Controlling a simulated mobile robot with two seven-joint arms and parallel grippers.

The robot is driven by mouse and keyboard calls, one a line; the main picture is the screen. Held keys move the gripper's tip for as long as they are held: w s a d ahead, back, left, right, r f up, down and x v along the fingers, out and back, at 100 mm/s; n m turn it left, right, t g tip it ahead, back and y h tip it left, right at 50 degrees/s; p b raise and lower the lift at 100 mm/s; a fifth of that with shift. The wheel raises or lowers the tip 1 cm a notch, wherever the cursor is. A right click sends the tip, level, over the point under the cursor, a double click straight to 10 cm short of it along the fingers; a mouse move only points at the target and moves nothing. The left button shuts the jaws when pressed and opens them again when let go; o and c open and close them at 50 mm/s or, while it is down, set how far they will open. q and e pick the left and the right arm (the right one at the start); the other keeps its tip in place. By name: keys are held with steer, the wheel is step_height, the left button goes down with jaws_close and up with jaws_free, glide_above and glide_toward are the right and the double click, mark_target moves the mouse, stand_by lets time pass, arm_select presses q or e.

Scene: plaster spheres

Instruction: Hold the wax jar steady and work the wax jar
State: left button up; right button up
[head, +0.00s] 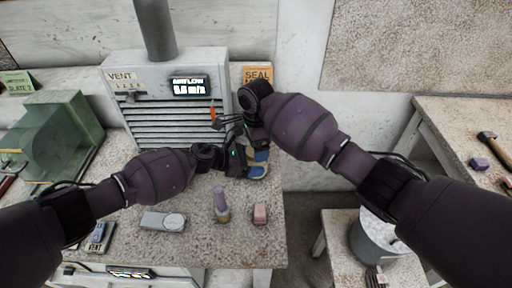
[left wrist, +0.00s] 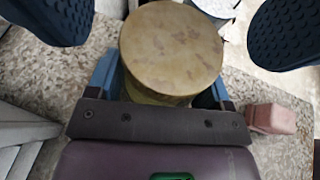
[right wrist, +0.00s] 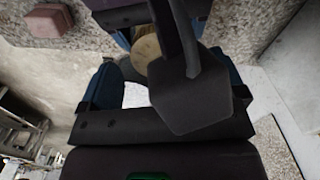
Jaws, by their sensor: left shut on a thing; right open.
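The wax jar shows in the left wrist view as a mottled yellow-tan round lid (left wrist: 170,48), seen from above. My left gripper (left wrist: 160,85) is shut on the jar, one blue finger on each side. In the head view the jar is mostly hidden by my grippers, near the front of the vented box; my left gripper (head: 255,164) reaches it from the left. My right gripper (right wrist: 165,75) is open, and part of the lid (right wrist: 147,55) shows between its fingers. In the left wrist view its dark finger pads stand apart, either side of the lid. Contact cannot be told.
A grey vented box (head: 165,95) with a display stands behind. A purple-topped bottle (head: 221,204), a pink block (head: 260,213) and a grey device with a round disc (head: 163,221) lie in front. A green machine (head: 58,133) is left. A bucket (head: 373,242) stands right, below the table.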

step_height(320, 180, up, 2)
steer(key=shift+r, duration=0.3)
steer(key=shift+c, duration=0.5)
steer(key=shift+a+r+m, duration=0.3)
steer(key=shift+r+m, duration=0.3)
steer(key=shift+r, duration=0.2)
steer(key=shift+r+m, duration=0.6)
steer(key=shift+d+r+m, duration=0.2)
steer(key=shift+d+m, duration=0.05)
steer(key=shift+m, duration=0.15)
steer(key=shift+f, duration=3.9)
steer(key=c, duration=0.9)
steer(key=shift+n, duration=1.6)
steer(key=shift+c, duration=0.2)
